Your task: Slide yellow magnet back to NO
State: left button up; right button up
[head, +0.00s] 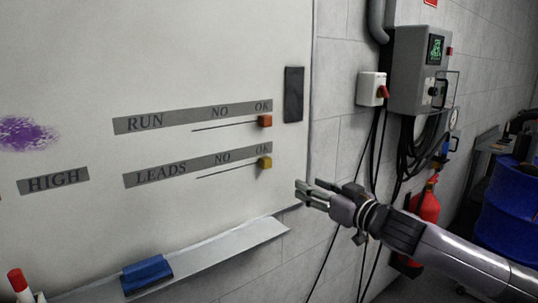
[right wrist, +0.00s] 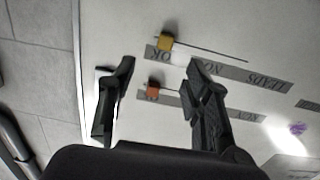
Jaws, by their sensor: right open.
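The yellow magnet (head: 264,162) sits on the whiteboard (head: 150,65) at the right end of the LEADS line, under OK. The NO mark on the LEADS strip (head: 198,165) is to its left. A red-orange magnet (head: 265,121) sits above it, under OK on the RUN strip (head: 192,118). My right gripper (head: 302,194) is open and empty, right of and below the yellow magnet, apart from it. In the right wrist view the yellow magnet (right wrist: 165,41) lies beyond the open fingers (right wrist: 160,75), and the red-orange magnet (right wrist: 153,89) shows between them. My left gripper is not in view.
A dark block (head: 293,94) is on the board's right edge. A tray (head: 195,262) with a blue eraser (head: 147,274) runs below the board. A red-switched box (head: 371,89) and hanging cables are on the wall to the right.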

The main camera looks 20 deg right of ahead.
notch_tip(320, 180, up, 2)
jog(key=s, duration=0.1)
jog(key=p, duration=0.6)
send_near(269, 160)
jog(key=x, duration=0.8)
jog(key=shift+w+a+r, duration=0.1)
jog(key=shift+w+a, duration=0.1)
jog(key=shift+w, duration=0.1)
jog(key=shift+w+a, duration=0.2)
jog(key=shift+w, duration=0.3)
grip_shut()
